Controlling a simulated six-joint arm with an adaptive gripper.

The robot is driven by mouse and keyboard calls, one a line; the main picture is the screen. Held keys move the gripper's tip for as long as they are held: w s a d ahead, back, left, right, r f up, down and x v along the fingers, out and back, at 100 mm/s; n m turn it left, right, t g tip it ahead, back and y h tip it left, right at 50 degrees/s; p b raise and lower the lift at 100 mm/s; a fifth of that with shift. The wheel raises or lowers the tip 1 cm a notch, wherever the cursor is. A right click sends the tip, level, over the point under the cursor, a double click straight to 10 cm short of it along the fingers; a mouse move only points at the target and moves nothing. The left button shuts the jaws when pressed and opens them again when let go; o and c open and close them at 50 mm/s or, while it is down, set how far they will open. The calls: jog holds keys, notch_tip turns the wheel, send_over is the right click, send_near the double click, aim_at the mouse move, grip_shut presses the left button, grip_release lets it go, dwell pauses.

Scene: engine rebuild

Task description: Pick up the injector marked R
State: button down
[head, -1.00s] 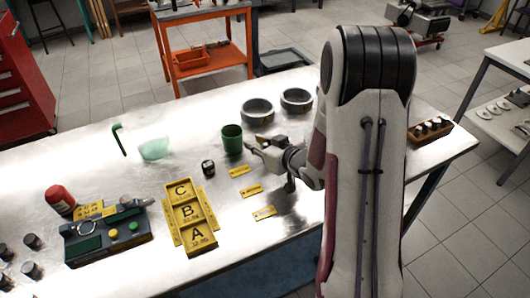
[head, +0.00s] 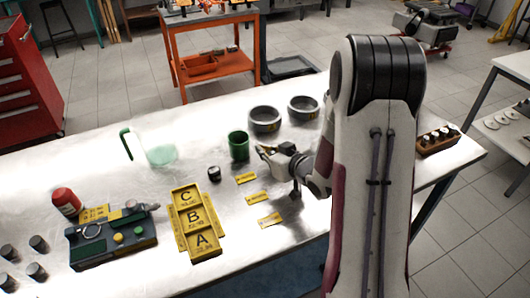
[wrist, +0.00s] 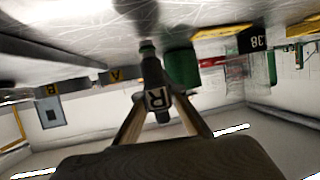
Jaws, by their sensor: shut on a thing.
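The injector marked R (wrist: 151,72) shows in the wrist view as a dark cylinder with a green band and a white R label. My gripper (wrist: 155,100) is shut on it, with one finger on each side near the label. In the head view my gripper (head: 268,152) is low over the metal bench, just right of the green cup. The injector is hard to make out there. I cannot tell whether its end touches the bench.
The green cup (head: 238,146) is close to my gripper, with two grey rings (head: 264,126) behind. Yellow labels (head: 258,198) lie in front. A yellow A-B-C tray (head: 205,243) and a black fixture (head: 112,240) stand left. A wooden rack (head: 437,139) is at right.

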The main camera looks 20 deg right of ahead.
notch_tip(320, 180, up, 10)
dwell(0.8)
jog(key=shift+f, duration=0.1)
dwell(0.5)
